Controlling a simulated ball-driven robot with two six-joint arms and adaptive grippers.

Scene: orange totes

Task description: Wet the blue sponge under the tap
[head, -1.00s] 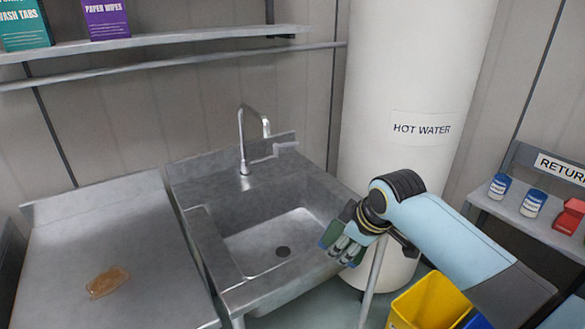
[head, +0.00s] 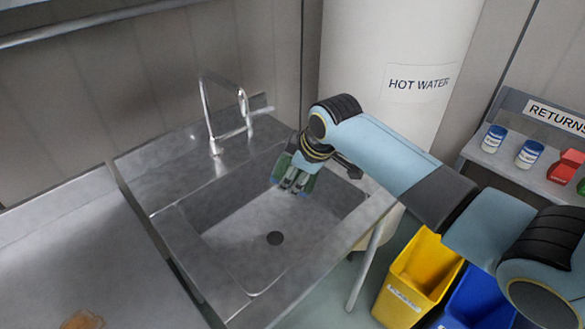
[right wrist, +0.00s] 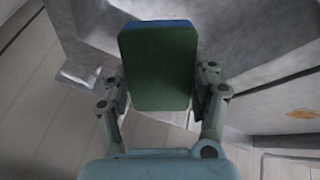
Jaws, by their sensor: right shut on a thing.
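The sponge (right wrist: 158,68) has a dark green face and a thin blue edge in the right wrist view. My right gripper (head: 294,182) is shut on it, with a finger on each side. In the head view only green parts of the sponge (head: 282,166) show around the fingers. The gripper holds it over the back right part of the steel sink (head: 245,215). The curved tap (head: 215,147) stands at the sink's back edge, left of the gripper, and its spout is apart from the sponge. No water stream is visible. My left gripper is not in view.
A steel counter (head: 70,235) adjoins the sink on the left, with an orange-brown item (head: 83,320) on it. A white hot water tank (head: 385,45) stands behind my right arm. Yellow (head: 415,275) and blue (head: 478,300) bins stand at the lower right, below a returns shelf (head: 505,165).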

